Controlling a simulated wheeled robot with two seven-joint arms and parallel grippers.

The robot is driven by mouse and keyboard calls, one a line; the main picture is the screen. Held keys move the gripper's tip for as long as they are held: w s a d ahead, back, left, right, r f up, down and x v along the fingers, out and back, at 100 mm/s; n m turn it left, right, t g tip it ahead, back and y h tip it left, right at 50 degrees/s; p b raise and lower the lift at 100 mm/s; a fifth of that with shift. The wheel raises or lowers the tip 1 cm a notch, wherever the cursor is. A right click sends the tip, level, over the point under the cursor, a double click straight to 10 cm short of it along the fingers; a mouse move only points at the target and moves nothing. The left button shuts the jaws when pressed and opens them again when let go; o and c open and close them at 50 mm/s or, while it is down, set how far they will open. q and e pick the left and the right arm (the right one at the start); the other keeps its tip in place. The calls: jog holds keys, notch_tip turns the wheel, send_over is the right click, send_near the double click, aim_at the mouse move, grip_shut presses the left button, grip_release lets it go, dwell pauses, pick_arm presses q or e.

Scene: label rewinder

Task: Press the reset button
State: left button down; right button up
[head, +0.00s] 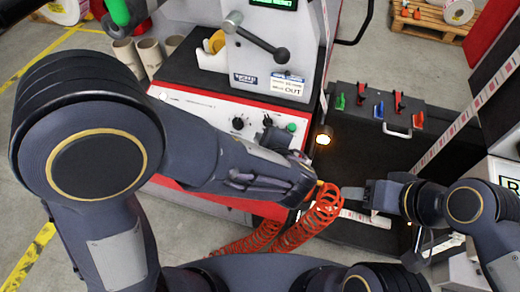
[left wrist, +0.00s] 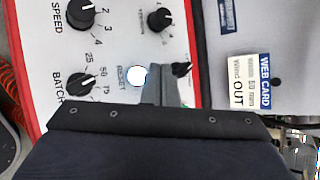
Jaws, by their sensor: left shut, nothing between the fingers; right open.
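The reset button (left wrist: 136,75) shows in the left wrist view as a small white disc on the white control panel (left wrist: 115,55), beside the printed word RESET. My left gripper (left wrist: 160,75) is shut and empty. Its grey fingers are over the panel just right of the button in that view; I cannot tell whether they touch it. In the head view my left gripper (head: 268,128) is a dark shape at the panel, and I cannot make out the reset button there.
Black knobs (left wrist: 82,14) surround the button, and another small knob (left wrist: 181,69) is close to the fingers. A green button (head: 291,127) is at the panel's right end. An orange coiled hose (head: 318,215) hangs below my left wrist. A lit lamp (head: 323,138) stands right of the panel.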

pick_arm(q)
jog(key=shift+w+f+b, duration=0.25)
jog(key=shift+f+b, duration=0.2)
jog(key=shift+f, duration=0.4)
pick_arm(e)
jog(key=shift+f, duration=0.95)
pick_arm(q)
jog(key=shift+f, duration=0.1)
pick_arm(e)
jog(key=shift+f, duration=0.1)
pick_arm(q)
jog(key=shift+w+d+f+b, duration=0.1)
jog(key=shift+f+b, duration=0.2)
jog(key=shift+b, duration=0.3)
pick_arm(e)
jog(key=shift+f, duration=0.5)
pick_arm(q)
jog(key=shift+w+f+b, duration=0.1)
jog(key=shift+f+b, duration=0.3)
jog(key=shift+b, duration=0.1)
pick_arm(e)
jog(key=shift+f, duration=0.5)
pick_arm(q)
jog(key=shift+r, duration=0.1)
jog(key=shift+s+r+p, duration=0.2)
jog(key=shift+r+p, duration=0.2)
jog(key=shift+r, duration=0.3)
pick_arm(e)
jog(key=shift+r, duration=0.4)
